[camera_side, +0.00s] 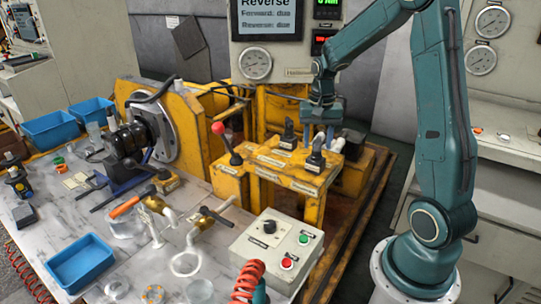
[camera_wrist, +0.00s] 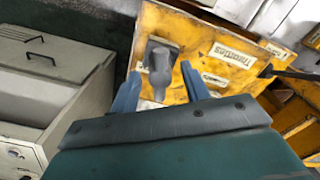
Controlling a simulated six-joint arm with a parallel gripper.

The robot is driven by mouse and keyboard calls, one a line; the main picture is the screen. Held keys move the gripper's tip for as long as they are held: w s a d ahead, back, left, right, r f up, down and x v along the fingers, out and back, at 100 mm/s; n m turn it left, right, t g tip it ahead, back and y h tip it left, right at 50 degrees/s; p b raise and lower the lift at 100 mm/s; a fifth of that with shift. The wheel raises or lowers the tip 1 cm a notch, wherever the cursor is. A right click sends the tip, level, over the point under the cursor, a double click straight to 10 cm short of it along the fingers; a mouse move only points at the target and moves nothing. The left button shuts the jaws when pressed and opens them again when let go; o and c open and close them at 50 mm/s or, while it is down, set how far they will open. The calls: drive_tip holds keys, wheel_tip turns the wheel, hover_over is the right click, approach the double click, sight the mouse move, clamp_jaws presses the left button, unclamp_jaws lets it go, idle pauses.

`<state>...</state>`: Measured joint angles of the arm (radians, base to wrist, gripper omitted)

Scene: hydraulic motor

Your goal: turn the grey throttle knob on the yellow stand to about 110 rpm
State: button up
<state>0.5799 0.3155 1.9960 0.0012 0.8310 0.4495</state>
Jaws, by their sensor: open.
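The grey throttle knob (camera_wrist: 161,72) stands up from its base plate on the yellow stand (camera_wrist: 205,25), beside a label that seems to read "Throttle". In the side view, the knob (camera_side: 316,156) is at the stand's right end, dark and partly hidden by my fingers. My gripper (camera_side: 321,140) is open and points down above this end of the stand. In the wrist view, my gripper (camera_wrist: 158,80) has its two blue fingers left and right of the knob, with gaps showing. I cannot tell how far down they reach around it.
A red-ball lever (camera_side: 227,142) stands at the stand's left end, and another dark control (camera_side: 287,132) sits behind left of my gripper. A display panel (camera_side: 270,15) with green and red readouts stands behind; its digits are too small to read surely. A button box (camera_side: 272,242) sits in front.

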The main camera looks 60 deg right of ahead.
drive_tip(key=c, duration=1)
drive_tip(key=shift+m, duration=2.4)
drive_tip(key=o, duration=1)
drive_tip(key=shift+r, duration=0.1)
